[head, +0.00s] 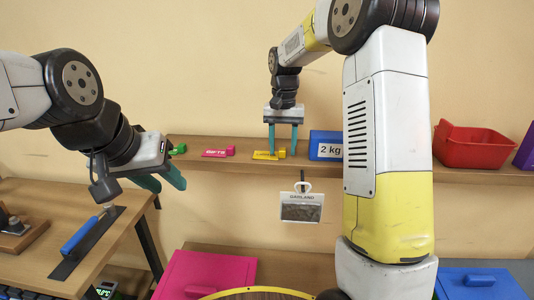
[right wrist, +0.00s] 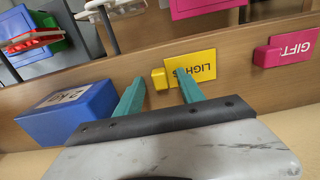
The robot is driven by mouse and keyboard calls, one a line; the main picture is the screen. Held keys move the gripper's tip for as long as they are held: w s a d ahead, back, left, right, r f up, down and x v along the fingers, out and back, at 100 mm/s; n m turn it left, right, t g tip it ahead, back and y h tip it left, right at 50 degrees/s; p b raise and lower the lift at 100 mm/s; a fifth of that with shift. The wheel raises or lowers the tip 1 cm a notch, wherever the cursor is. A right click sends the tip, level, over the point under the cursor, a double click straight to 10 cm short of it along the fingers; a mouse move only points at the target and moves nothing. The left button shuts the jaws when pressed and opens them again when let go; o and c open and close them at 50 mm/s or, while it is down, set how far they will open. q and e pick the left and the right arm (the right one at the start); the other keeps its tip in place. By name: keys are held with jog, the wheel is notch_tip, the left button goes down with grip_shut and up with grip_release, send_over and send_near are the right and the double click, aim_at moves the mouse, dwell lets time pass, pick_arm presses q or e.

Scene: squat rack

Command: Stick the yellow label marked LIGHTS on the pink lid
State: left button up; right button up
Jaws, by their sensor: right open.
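The yellow label (head: 263,155) marked LIGHTS lies on the wall shelf, with a small raised yellow tab at one end. It also shows in the right wrist view (right wrist: 198,66), its tab (right wrist: 158,78) between my fingertips. My right gripper (head: 283,151) is open, pointing down at the tab with one teal finger on each side; I cannot tell whether they touch it. The pink lid (head: 208,276) is below the shelf at the bottom of the head view, partly cut off. My left gripper (head: 164,181) is open and empty at the left, away from the label.
A pink GIFTS label (head: 216,153) and a blue 2 kg box (head: 325,146) flank the yellow label on the shelf (head: 380,168). A GARLAND tag (head: 301,208) hangs below. A red bin (head: 470,146) is at right. A blue-handled tool (head: 88,236) lies on the left table.

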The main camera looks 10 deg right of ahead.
grip_shut()
jog(key=shift+r, duration=4.05)
